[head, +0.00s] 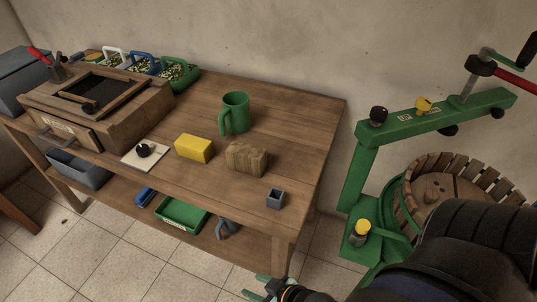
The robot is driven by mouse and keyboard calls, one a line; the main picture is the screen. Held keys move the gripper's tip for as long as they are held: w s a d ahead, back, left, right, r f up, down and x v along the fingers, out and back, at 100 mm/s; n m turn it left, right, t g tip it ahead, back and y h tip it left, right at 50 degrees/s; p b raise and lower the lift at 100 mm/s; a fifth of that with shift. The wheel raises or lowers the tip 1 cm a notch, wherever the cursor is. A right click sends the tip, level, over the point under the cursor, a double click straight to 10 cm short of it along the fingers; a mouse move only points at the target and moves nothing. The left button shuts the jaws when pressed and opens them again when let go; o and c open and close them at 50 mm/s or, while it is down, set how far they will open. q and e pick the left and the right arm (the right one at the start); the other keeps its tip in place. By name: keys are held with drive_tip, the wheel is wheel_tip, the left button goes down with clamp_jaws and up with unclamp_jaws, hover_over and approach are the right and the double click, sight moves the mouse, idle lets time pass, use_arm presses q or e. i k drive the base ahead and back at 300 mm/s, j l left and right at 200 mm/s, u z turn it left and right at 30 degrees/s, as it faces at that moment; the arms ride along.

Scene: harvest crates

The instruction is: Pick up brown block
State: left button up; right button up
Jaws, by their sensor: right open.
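The brown block (246,159) lies on the wooden table (300,130), right of the middle, with a wood-like grain. A yellow block (194,148) lies to its left, and a green mug (234,112) stands just behind it. My right gripper (262,290) shows at the bottom edge of the head view, in front of the table and well apart from the brown block. It is open, and no object shows in it. Part of it is cut off by the frame. My left gripper is not in view.
A small grey cup (275,199) stands near the table's front right corner. A white card with a black knob (144,153) lies left of the yellow block. A wooden box (95,115) fills the left end. A green press (372,170) stands at the right.

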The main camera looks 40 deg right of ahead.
sight(250, 159)
drive_tip(key=z, duration=1.4)
drive_tip(key=i+j, duration=0.15)
drive_tip(key=j, duration=0.25)
drive_tip(key=i+j+z, duration=0.1)
drive_tip(key=j, duration=0.25)
drive_tip(key=i, duration=0.05)
